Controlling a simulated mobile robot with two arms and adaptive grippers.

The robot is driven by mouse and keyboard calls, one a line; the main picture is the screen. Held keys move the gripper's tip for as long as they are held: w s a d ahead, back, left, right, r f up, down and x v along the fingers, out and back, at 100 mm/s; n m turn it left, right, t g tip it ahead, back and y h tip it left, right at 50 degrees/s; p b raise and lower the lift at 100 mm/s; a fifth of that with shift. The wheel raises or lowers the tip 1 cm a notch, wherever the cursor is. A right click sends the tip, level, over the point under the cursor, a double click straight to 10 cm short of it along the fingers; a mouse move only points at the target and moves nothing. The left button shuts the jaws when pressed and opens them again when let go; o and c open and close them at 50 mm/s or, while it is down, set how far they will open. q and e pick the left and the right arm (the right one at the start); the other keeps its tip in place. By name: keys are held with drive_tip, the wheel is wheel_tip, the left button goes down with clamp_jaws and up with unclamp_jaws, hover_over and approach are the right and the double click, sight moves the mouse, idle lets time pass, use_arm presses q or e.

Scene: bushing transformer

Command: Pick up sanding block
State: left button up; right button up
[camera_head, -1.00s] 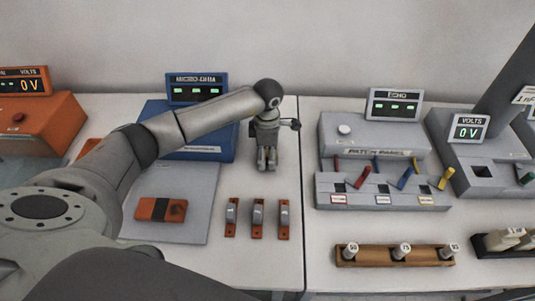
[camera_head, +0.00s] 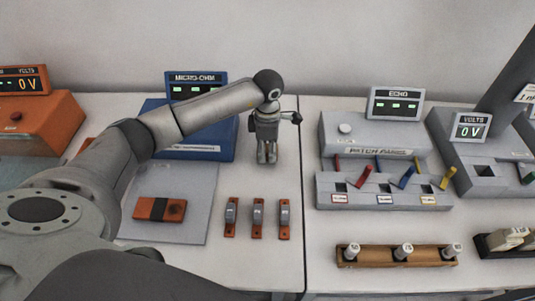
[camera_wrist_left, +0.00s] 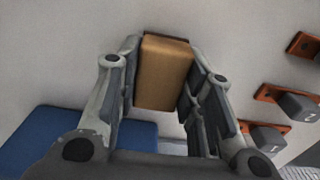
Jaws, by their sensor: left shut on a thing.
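The sanding block (camera_wrist_left: 163,72) is a tan block in the left wrist view. It sits between the two fingers of my left gripper (camera_wrist_left: 161,62), which is shut on it with a finger on each side. In the head view my left gripper (camera_head: 267,152) points down over the white table, right of the blue micro-ohm unit. The block cannot be made out there, as the gripper covers it. Whether it is clear of the table I cannot tell. My right gripper is not in view.
The blue micro-ohm unit (camera_head: 210,151) stands left of the gripper. Several small orange-based pieces (camera_head: 258,217) are in front. A grey plate (camera_head: 190,229) bears an orange bar (camera_head: 180,211). The grey patch panel (camera_head: 335,200) and wooden rack (camera_head: 375,258) are right.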

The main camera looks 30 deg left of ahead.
use_arm(q)
drive_tip(key=s+d+r+b, duration=0.5)
drive_tip(key=s+d+r, duration=0.2)
drive_tip(key=s+r, duration=0.4)
drive_tip(key=shift+s+d+r, duration=0.15)
drive_tip(key=shift+s+d, duration=0.1)
drive_tip(key=shift+s, duration=0.2)
drive_tip(key=o, duration=0.4)
drive_tip(key=shift+c, duration=1.4)
drive_tip(key=shift+w+a, duration=0.1)
